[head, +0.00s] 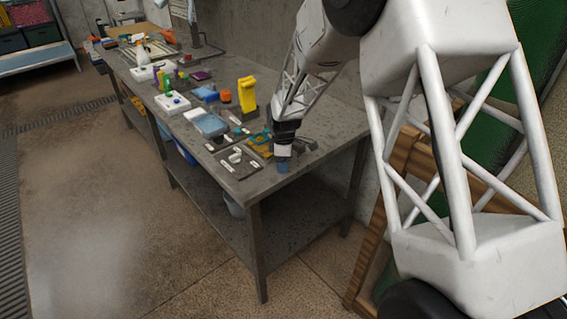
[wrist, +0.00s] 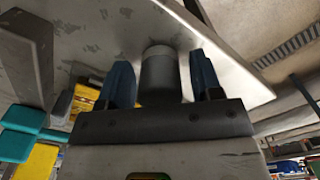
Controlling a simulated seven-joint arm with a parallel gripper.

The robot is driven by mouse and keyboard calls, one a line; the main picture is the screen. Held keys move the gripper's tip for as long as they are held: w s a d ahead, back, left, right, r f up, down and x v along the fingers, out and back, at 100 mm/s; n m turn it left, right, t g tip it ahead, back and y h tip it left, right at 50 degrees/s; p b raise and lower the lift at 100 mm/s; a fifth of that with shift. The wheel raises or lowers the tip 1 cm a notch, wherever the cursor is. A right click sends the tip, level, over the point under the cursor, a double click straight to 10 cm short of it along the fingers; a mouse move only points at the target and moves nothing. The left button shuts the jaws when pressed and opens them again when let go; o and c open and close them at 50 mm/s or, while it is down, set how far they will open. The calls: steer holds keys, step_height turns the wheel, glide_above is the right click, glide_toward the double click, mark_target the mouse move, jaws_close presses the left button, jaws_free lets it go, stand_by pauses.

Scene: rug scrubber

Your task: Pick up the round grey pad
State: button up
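My gripper (head: 284,165) points down over the near right end of the grey metal table (head: 262,190), its blue fingertips close to the top. In the wrist view my gripper (wrist: 162,82) has its two blue fingers apart. A dark grey round cylinder with a paler far end, apparently the round grey pad (wrist: 160,76), sits between them. A narrow gap shows on its right side; contact on the left cannot be told. In the head view the pad cannot be made out, as the gripper covers that spot.
A dark plate with small white pieces (head: 236,157) lies left of my gripper. The table's front edge and corner are close.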

steer(key=c, duration=0.8)
steer(key=shift+r, duration=0.2)
steer(key=shift+r, duration=0.55)
step_height(320, 180, up, 2)
steer(key=shift+r, duration=0.1)
steer(key=s+d, duration=0.1)
steer(key=s, duration=0.4)
steer(key=s+d+r, duration=0.1)
steer(key=s+d, duration=0.1)
steer(key=s, duration=0.3)
steer(key=s+d, duration=0.2)
steer(key=s, duration=0.3)
steer(key=shift+s+r, duration=0.1)
steer(key=shift+r, duration=0.1)
